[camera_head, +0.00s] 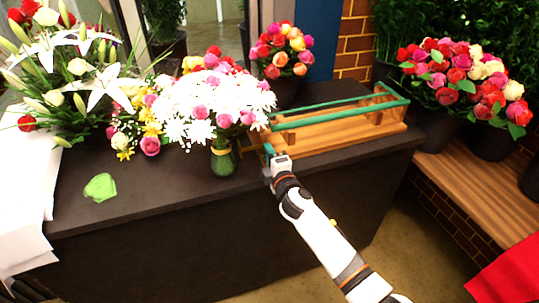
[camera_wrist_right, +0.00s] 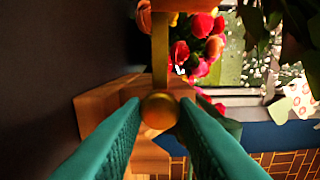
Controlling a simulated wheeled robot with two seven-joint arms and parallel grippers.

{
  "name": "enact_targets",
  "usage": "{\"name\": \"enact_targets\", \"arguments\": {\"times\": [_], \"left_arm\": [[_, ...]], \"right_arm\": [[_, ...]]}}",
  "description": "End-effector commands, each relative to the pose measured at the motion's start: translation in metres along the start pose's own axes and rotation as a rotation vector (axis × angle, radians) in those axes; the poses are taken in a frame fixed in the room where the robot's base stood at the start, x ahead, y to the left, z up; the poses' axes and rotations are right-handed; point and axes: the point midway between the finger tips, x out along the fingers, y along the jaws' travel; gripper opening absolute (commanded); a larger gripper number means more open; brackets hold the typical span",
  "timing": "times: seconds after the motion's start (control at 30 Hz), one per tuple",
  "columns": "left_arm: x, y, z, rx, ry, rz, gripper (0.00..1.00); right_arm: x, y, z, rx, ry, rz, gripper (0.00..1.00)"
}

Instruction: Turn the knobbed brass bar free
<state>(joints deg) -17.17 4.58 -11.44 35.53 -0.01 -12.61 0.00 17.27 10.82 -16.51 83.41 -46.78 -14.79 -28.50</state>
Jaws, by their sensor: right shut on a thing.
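The brass bar (camera_wrist_right: 160,50) shows in the right wrist view, running up the picture from a round brass knob (camera_wrist_right: 160,111). The knob sits between the two teal fingers of my right gripper (camera_wrist_right: 161,122), which are shut on it. In the head view my right gripper (camera_head: 269,153) is at the left end of a long wooden rack (camera_head: 345,137) with green rails. My left gripper is not in view.
A vase of white and pink flowers (camera_head: 213,110) stands close to the left of my right gripper. A green patch (camera_head: 100,187) lies on the dark counter (camera_head: 160,190). Rose buckets (camera_head: 440,130) stand on the wooden bench at right. The counter's front left is mostly clear.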

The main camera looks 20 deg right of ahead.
Motion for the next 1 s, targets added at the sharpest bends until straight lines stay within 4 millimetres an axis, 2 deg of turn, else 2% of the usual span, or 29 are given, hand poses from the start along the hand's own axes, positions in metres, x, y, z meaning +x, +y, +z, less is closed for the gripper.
{"name": "enact_targets", "arguments": {"times": [0.53,0.57,0.7,1.0], "left_arm": [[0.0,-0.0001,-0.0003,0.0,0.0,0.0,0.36],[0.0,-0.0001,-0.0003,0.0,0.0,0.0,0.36],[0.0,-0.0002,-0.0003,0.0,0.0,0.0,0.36],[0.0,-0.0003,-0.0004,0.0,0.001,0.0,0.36]], "right_arm": [[-0.0002,0.0011,0.0005,-0.029,-0.001,0.002,0.0],[-0.0002,0.0011,0.0005,-0.028,-0.001,0.002,0.28],[-0.0002,0.001,0.0004,-0.027,-0.001,0.002,0.48],[-0.0016,0.0005,0.0003,-0.026,0.0,0.001,0.48]]}}
